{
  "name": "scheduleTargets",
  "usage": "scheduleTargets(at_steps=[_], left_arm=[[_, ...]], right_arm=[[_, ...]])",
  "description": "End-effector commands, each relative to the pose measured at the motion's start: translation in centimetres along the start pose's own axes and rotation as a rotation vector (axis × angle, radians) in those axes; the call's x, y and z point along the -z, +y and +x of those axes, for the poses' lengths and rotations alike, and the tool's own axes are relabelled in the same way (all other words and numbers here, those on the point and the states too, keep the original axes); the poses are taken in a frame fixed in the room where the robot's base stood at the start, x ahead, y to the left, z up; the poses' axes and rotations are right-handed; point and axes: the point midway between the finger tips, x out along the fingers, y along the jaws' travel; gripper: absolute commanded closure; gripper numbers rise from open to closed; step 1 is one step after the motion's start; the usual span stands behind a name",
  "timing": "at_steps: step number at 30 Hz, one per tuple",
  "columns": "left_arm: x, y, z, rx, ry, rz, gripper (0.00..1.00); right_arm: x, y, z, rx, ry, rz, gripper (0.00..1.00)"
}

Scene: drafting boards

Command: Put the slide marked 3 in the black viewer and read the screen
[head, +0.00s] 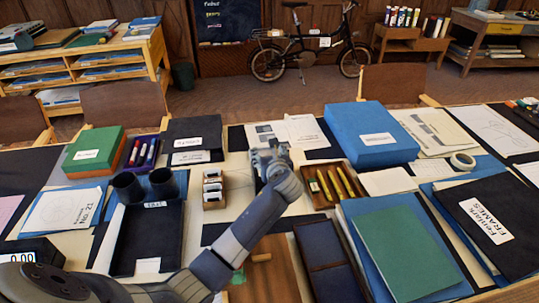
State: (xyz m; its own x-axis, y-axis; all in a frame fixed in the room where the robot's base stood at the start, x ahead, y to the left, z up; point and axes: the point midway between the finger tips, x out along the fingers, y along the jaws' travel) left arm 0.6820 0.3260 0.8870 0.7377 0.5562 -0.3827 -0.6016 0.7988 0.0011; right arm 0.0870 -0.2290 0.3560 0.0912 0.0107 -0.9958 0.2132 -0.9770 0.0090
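My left arm comes in from the lower left, and its gripper (266,158) is over the middle of the table. It is seen from behind, so its fingertips and any grip are hidden. Left of it, a small wooden rack (214,203) holds a few small pale-and-dark pieces that may be the slides; no number on them is readable. A black box (192,136) with white labels stands behind the rack; I cannot tell whether it is the viewer. No lit viewer screen can be made out. My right gripper is not in view.
A black tray (128,259) with two dark cylinders (162,183) at its back is left of the arm. A wooden tray of yellow sticks (331,186) and a blue box (372,135) are to the right. A display reading 0.0 (22,258) is at lower left.

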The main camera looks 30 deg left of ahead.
Motion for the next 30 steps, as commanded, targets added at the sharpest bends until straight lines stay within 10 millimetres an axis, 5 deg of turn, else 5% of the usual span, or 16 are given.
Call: scheduleTargets(at_steps=[14,30], left_arm=[[0.0,0.0,-0.8,0.0,0.0,0.0,0.33],[0.0,-0.1,-10.2,0.002,0.0,-0.001,0.33]], right_arm=[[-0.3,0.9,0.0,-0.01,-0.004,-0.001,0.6],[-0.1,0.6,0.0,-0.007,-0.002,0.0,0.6]])
